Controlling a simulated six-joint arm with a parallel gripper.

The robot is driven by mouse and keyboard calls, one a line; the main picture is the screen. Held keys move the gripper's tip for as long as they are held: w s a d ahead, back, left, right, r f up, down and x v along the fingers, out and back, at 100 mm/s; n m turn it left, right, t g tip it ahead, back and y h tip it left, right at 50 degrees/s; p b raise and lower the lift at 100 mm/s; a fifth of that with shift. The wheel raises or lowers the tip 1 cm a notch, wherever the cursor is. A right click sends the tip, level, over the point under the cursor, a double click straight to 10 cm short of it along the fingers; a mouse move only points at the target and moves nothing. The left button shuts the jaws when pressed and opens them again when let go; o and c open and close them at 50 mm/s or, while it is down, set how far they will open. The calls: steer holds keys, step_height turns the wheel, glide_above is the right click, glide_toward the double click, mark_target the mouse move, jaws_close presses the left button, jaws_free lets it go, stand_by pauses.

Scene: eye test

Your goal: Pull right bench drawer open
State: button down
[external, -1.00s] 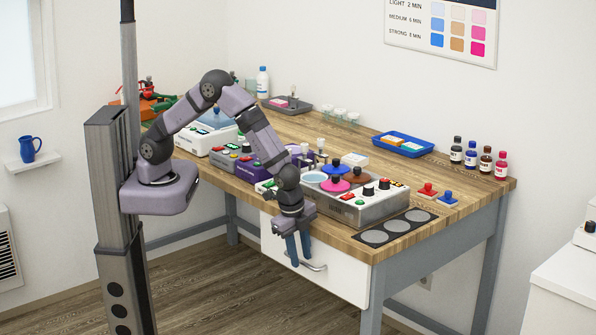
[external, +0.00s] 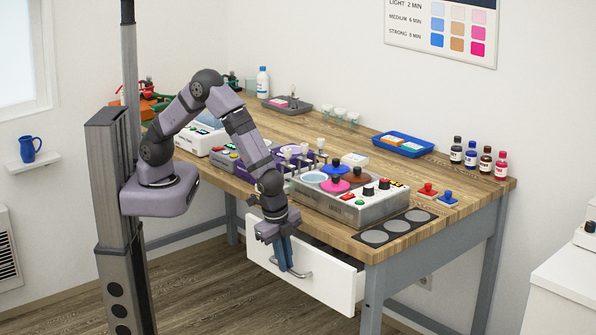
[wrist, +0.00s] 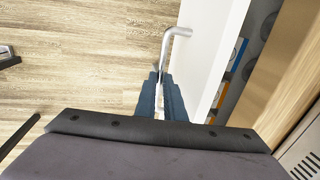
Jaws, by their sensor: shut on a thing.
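The right bench drawer (external: 325,284) has a white front and stands partly pulled out from under the wooden bench top. Its metal bar handle (external: 302,275) runs across the front. My gripper (external: 287,268) is in front of the drawer, fingers pointing down, shut on the handle near its left part. In the wrist view the blue fingers (wrist: 160,88) close around the handle (wrist: 178,32), whose bent end shows beyond them. The open drawer's inside (wrist: 232,70) shows there with blue and orange items in it.
A grey control box (external: 350,202) with knobs and coloured pots stands on the bench (external: 440,222) above the drawer. A dark strip with grey discs (external: 388,232) lies near the bench's front corner. The floor (external: 215,295) before the drawer is clear.

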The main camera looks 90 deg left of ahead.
steer(key=s+d+b, duration=0.1)
steer(key=s+d, duration=1.3)
steer(key=shift+s+d, duration=0.35)
steer(key=c, duration=1.8)
jaws_free()
steer(key=shift+c, duration=0.2)
steer(key=shift+r, duration=0.1)
step_height(320, 180, up, 7)
steer(key=s+d+b, duration=0.1)
